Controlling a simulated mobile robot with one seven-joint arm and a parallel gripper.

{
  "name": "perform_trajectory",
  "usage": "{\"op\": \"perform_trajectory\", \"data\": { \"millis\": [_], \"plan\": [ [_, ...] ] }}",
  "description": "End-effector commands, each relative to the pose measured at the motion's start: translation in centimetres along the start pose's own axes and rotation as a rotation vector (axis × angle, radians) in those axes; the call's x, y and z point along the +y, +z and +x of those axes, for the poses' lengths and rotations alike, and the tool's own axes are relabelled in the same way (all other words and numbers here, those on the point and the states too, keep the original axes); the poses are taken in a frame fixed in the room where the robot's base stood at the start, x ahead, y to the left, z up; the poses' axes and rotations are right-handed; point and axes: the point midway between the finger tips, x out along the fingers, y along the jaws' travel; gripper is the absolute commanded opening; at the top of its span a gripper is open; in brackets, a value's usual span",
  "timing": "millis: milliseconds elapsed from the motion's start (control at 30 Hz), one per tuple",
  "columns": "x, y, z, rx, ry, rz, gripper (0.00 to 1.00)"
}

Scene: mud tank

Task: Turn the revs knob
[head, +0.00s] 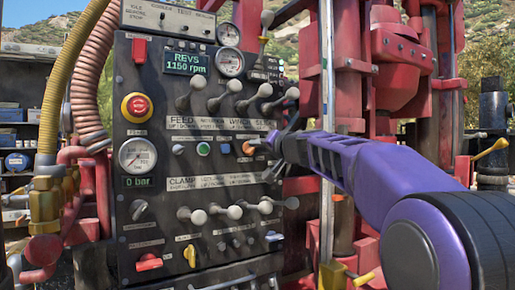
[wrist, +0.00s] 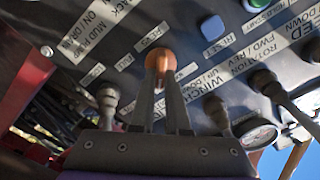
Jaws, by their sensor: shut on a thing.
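An orange knob (head: 248,147) sits at the right edge of the black control panel, in the row with a green and a blue button. In the wrist view the orange knob (wrist: 160,60) stands between the fingertips of my gripper (wrist: 161,85), which is shut on it. In the head view my gripper (head: 264,145) reaches the knob from the right. The display (head: 185,62) at the top of the panel reads REVS 1150 rpm.
Levers with pale ball ends (head: 234,87) stick out above the knob, and more levers (head: 234,212) below it. A red and yellow stop button (head: 137,107) is at the left. Red rig columns (head: 402,60) stand right of the panel, close to my arm.

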Motion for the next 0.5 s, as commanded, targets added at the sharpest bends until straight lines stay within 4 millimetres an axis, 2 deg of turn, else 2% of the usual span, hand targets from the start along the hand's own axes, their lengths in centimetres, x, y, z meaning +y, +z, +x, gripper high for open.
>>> {"op": "perform_trajectory", "data": {
  "millis": [467, 500],
  "plan": [
    [-0.03, -0.14, -0.04, 0.003, 0.0, 0.017, 0.0],
    [-0.03, -0.14, -0.04, 0.003, 0.0, 0.016, 0.15]
  ]
}}
